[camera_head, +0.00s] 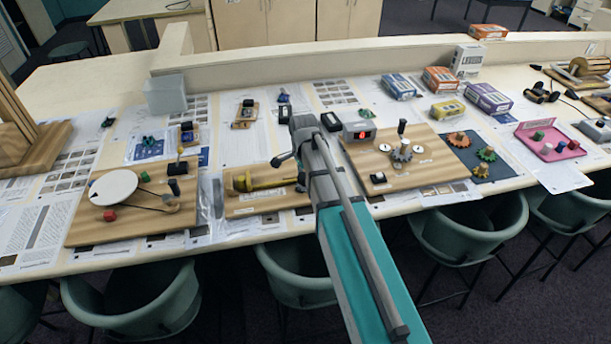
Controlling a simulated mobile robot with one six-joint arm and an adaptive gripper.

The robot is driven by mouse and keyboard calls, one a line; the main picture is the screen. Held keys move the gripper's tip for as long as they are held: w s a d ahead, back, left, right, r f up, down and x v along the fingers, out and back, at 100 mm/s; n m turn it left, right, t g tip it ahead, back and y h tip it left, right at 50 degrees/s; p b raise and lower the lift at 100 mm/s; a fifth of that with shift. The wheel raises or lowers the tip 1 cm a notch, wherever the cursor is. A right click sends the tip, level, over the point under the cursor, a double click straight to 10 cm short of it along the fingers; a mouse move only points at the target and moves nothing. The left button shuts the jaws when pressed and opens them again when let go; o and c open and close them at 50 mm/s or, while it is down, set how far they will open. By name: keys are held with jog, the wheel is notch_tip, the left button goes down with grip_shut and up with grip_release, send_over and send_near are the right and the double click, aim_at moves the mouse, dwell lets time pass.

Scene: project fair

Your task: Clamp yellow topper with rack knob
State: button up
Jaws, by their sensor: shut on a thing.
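My arm comes up from the lower right and covers the board's right end. My gripper (300,183) is small and dark, mostly hidden beside the arm at the bar's right end. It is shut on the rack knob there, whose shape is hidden. I cannot tell whether the bar touches the topper.
To the left is a board with a white disc (114,187). To the right is a board with a gear and red display (360,131). Small boxes (488,98) stand farther right. A low ledge (320,55) runs along the back. Chairs (135,300) stand in front.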

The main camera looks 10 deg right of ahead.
jog(key=n, duration=0.4)
jog(key=shift+a, duration=0.1)
jog(key=shift+s, duration=0.1)
dwell(0.4)
jog(key=o, duration=1.1)
jog(key=shift+o, duration=0.2)
jog(key=shift+r, duration=0.15)
